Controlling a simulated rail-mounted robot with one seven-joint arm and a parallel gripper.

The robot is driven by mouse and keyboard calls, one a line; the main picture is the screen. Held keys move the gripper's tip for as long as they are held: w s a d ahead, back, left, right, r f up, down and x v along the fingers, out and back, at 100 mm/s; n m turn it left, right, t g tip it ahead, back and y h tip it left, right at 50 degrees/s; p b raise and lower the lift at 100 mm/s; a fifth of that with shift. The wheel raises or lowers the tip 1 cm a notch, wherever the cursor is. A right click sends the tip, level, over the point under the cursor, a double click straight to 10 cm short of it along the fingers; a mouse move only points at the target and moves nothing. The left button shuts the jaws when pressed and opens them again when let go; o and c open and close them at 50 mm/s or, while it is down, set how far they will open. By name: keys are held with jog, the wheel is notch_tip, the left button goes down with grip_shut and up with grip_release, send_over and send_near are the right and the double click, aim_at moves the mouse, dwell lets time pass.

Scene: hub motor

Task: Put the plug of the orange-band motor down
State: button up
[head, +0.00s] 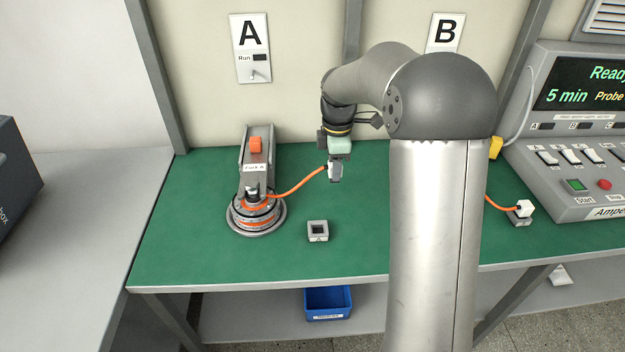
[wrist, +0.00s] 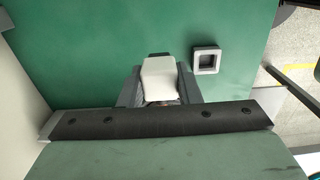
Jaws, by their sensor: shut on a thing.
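The orange-band motor (head: 257,212) stands on a round base at the left of the green bench, below the sign A. Its orange cable (head: 297,184) runs right and up to a white plug (head: 332,168). My gripper (head: 335,176) is shut on this plug and holds it above the bench. In the wrist view the pale plug (wrist: 158,80) sits between my two dark fingers (wrist: 158,92). A small grey square socket (head: 318,231) stands empty on the bench, in front of my gripper. It also shows in the wrist view (wrist: 207,50), to the right of the plug.
My arm hides much of the bench under sign B (head: 446,33). Right of it, another orange cable ends in a white plug (head: 525,208) at a grey socket. A control console (head: 575,140) stands at the right. A blue bin (head: 327,303) is below. Green bench around the empty socket is clear.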

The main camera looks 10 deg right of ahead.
jog(key=w+a+f, duration=0.1)
jog(key=w+f, duration=0.1)
jog(key=w+a+f, duration=0.1)
jog(key=w+f, duration=0.1)
jog(key=w+a+f+p, duration=0.1)
jog(key=w+f, duration=0.2)
jog(key=shift+a, duration=0.35)
jog(key=shift+f, duration=1.8)
jog(key=o, duration=1.1)
notch_tip(320, 180, up, 12)
jog(key=s+a+r+m, duration=0.15)
jog(key=s+m, duration=0.25)
jog(key=s, duration=0.5)
jog(key=s+r+m, duration=0.3)
jog(key=s+m, duration=0.1)
jog(key=s, duration=0.6)
jog(key=s+f+m, duration=0.1)
jog(key=s+m, duration=0.1)
jog(key=s, duration=0.4)
jog(key=s+f+m, duration=0.2)
jog(key=s+m, duration=0.1)
jog(key=s, duration=0.3)
jog(key=s+f+m, duration=0.1)
jog(key=s+m, duration=0.2)
jog(key=s, duration=0.3)
jog(key=shift+s+d+f, duration=0.15)
jog(key=shift+s+f, duration=0.2)
